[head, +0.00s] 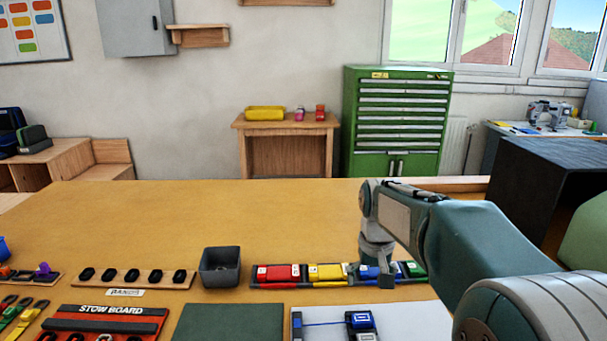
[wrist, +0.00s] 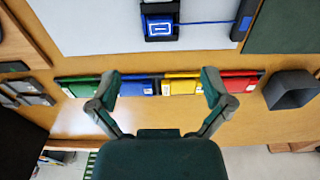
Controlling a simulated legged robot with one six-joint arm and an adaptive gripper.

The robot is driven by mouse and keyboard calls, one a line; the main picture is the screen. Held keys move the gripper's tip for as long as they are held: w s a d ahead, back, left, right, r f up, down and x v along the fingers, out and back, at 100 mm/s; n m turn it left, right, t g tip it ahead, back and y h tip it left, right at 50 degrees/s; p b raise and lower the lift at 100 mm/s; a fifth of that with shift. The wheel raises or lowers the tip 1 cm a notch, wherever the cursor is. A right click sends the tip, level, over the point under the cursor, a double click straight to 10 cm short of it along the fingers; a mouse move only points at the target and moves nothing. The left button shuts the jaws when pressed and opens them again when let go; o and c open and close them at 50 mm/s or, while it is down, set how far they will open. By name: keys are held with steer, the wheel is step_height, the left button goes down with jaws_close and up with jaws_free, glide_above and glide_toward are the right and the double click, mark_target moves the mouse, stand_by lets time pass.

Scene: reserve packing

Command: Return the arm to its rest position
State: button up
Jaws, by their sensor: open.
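My gripper (wrist: 160,88) is open in the wrist view, with nothing between its fingers. In the head view my arm reaches in from the right, and the gripper end (head: 378,262) hangs over the right part of the rack (head: 313,285). The rack holds a red block (head: 278,273), a yellow block (head: 327,272), a blue block and a green block (head: 414,269) in a row. My wrist hides part of the blue block in the head view. It shows between the fingers in the wrist view (wrist: 136,88), below the gripper. I cannot tell the exact gap.
A grey bin (head: 220,267) stands left of the rack. A white board (head: 420,319) with a blue device (head: 361,322) and a green mat (head: 228,323) lie in front. The stow board (head: 107,322) and a peg strip (head: 132,279) are at left. The table's back is clear.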

steer(key=s+r+t, duration=0.1)
steer(key=s+t, duration=0.4)
steer(key=s, duration=1.9)
steer(key=shift+r, duration=0.4)
